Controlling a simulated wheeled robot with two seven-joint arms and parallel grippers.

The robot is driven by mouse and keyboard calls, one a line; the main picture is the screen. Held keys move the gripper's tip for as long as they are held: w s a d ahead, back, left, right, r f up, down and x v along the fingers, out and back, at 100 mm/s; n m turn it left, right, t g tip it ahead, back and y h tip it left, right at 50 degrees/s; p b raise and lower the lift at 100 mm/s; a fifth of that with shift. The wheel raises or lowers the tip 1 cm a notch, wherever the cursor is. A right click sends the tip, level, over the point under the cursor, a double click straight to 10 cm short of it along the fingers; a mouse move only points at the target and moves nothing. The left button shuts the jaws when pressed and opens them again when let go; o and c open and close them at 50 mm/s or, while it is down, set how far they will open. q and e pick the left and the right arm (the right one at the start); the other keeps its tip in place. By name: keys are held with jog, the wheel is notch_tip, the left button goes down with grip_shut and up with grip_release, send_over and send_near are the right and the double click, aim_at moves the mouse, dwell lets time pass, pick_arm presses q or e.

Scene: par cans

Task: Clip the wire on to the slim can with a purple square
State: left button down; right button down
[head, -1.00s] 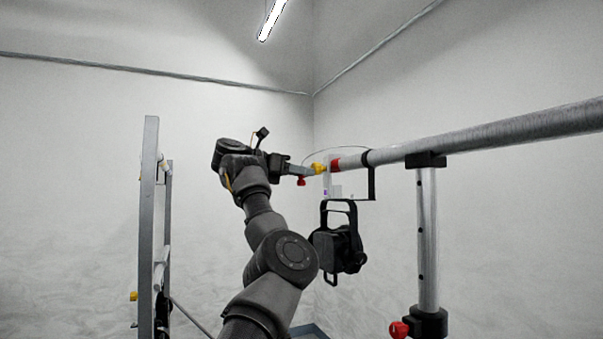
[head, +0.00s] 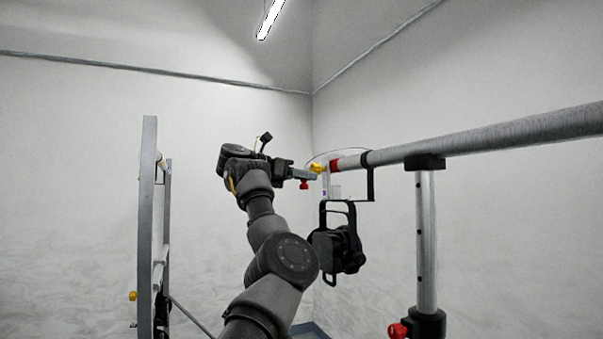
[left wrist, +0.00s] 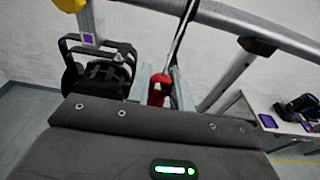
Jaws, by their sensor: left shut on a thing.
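A black slim can (head: 338,250) hangs under the right end of my left arm in the head view. In the left wrist view the can (left wrist: 98,72) is at the upper left, with a purple square (left wrist: 88,39) on a pale plate above it. My left gripper (head: 304,174) is beside the bar's end, up and left of the can. It is shut on a red clip (left wrist: 158,89), from which the wire (left wrist: 179,42) runs up. The wire (head: 340,149) arcs over the bar end in the head view. The clip is apart from the can. My right gripper is out of view.
A grey bar (head: 490,133) runs right from a yellow knob (head: 317,168) and red band (head: 336,165), on an upright post (head: 427,240). A metal frame (head: 148,230) stands left. A bench with a black lamp (left wrist: 298,107) and purple squares (left wrist: 268,121) is at right in the wrist view.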

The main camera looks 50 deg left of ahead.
pick_arm(q)
jog(key=shift+w+a+p, duration=0.65)
jog(key=shift+w+p, duration=1.6)
jog(key=shift+p, duration=0.4)
jog(key=shift+w+a+p, duration=0.6)
jog(key=shift+w+p, duration=1.6)
jog(key=shift+p, duration=0.45)
jog(key=shift+w+a+p, duration=0.65)
jog(key=shift+w+p, duration=1.6)
jog(key=shift+p, duration=0.4)
jog(key=shift+w+a+f+p, duration=0.1)
jog(key=shift+w+f+p, duration=0.1)
jog(key=shift+w+p, duration=0.15)
jog(key=shift+f+b, duration=0.85)
jog(key=shift+f, duration=0.4)
jog(key=c, duration=1.2)
grip_release()
jog(key=shift+s, duration=0.1)
jog(key=shift+o, duration=0.2)
